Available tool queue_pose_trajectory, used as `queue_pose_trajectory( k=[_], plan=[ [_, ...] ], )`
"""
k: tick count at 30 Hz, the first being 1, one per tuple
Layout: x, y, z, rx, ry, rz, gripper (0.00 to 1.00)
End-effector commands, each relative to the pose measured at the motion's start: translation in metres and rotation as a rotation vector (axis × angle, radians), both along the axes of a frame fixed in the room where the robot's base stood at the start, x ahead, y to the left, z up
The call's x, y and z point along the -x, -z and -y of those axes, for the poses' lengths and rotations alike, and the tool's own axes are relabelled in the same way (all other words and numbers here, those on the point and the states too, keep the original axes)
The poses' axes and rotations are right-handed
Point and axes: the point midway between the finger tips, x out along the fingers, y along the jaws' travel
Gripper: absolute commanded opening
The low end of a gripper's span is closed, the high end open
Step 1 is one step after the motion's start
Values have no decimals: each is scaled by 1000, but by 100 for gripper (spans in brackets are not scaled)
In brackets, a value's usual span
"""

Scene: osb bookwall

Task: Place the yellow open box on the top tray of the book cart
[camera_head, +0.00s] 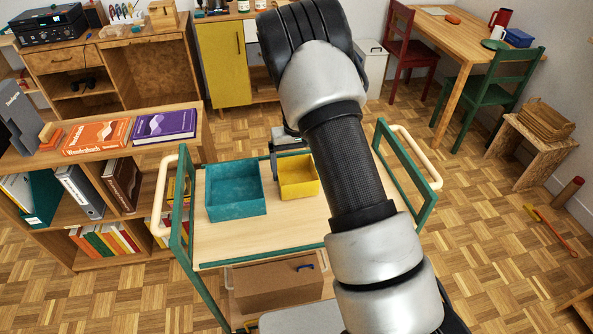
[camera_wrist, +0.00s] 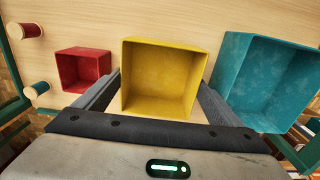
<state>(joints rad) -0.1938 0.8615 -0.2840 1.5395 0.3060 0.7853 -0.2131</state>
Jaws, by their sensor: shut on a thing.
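The yellow open box (camera_head: 298,177) is over the top tray (camera_head: 262,236) of the book cart, just right of the teal open box (camera_head: 236,190). My gripper (camera_head: 286,143) reaches it from the far side, partly hidden by my arm. In the wrist view my gripper (camera_wrist: 160,82) has a finger on each side of the yellow box (camera_wrist: 163,75) and is shut on it. The box is upright, its open side up. I cannot tell whether its base touches the tray. The teal box also shows in the wrist view (camera_wrist: 262,80).
A red open box (camera_wrist: 83,68) stands on the tray, left of the yellow one in the wrist view; my arm hides it in the head view. Green end frames with cream handles (camera_head: 415,155) bound the cart. A bookshelf (camera_head: 75,175) stands close on the left.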

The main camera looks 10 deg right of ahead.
Motion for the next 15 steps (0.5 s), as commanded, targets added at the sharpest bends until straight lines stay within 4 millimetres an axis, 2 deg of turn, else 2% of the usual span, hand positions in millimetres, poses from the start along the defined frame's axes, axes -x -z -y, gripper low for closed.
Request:
queue_pose_trajectory(
  k=[2, 12, 13, 15],
  plan=[
    [0, 8, 0, 1, -1, 0, 67],
    [0, 12, 0, 0, 0, 1, 67],
    [0, 12, 0, 0, 0, 1, 91],
    [0, 11, 0, 0, 0, 1, 100]
  ],
)
